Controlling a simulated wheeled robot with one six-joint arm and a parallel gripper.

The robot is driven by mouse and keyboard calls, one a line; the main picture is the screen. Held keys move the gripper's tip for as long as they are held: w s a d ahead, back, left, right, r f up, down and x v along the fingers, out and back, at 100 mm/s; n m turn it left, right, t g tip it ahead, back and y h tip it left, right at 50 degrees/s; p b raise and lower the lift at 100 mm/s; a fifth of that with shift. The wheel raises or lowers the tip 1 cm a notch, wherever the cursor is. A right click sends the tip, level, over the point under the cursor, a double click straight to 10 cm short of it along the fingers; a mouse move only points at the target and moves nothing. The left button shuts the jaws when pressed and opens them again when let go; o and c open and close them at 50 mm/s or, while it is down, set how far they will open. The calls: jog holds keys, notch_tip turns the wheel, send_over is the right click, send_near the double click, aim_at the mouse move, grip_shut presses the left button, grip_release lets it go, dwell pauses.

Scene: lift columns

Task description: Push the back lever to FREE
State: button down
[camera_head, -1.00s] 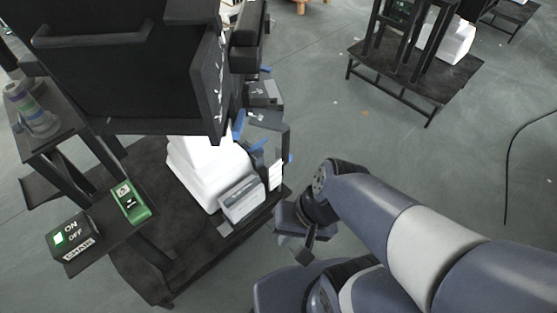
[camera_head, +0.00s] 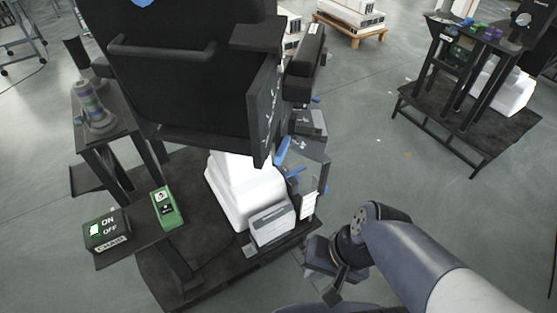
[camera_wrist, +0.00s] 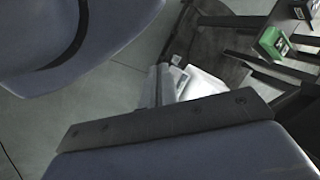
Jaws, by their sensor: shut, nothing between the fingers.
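The dark chair-like unit (camera_head: 190,85) stands on a white column (camera_head: 230,188) at the left of the head view. Blue levers show on its right side: one (camera_head: 283,151) by the side panel and another (camera_head: 295,173) lower down. I cannot read their labels or tell which is the back lever. My gripper (camera_head: 334,290) is shut and empty, low and to the right of the column, apart from the levers.
A box marked ON, OFF and CHAIR (camera_head: 107,231) and a green box (camera_head: 166,208) sit on a shelf at the left. A dark platform (camera_head: 205,262) lies under the column. Another stand (camera_head: 470,120) is at the far right. Open floor lies between.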

jog(key=c, duration=2.1)
grip_release()
jog(key=shift+c, duration=0.2)
jog(key=shift+o, duration=0.8)
jog(key=shift+w+a+f, duration=0.1)
jog(key=shift+w, duration=0.05)
jog(key=o, duration=0.7)
jog(key=w+a+f+t+b, duration=0.1)
jog(key=w+t, duration=0.1)
jog(key=w, duration=0.2)
jog(key=w+a+f+t+b, duration=0.1)
jog(key=w+a+b, duration=0.1)
jog(key=w, duration=0.1)
jog(key=w+a+f+n+t+b, duration=0.1)
jog(key=w+t+b, duration=0.1)
jog(key=w, duration=0.2)
jog(key=shift+w+a+t, duration=0.3)
jog(key=shift+a, duration=0.05)
jog(key=shift+c, duration=0.2)
jog(key=m+t+h+b, duration=0.1)
jog(key=t+h+b, duration=0.75)
jog(key=t, duration=0.35)
send_near(277, 163)
jog(key=x, duration=0.2)
jog(key=shift+y, duration=0.25)
jog(key=x, duration=1)
jog(key=shift+d, duration=0.15)
jog(key=shift+s, duration=0.1)
jog(key=shift+c, duration=0.3)
grip_shut()
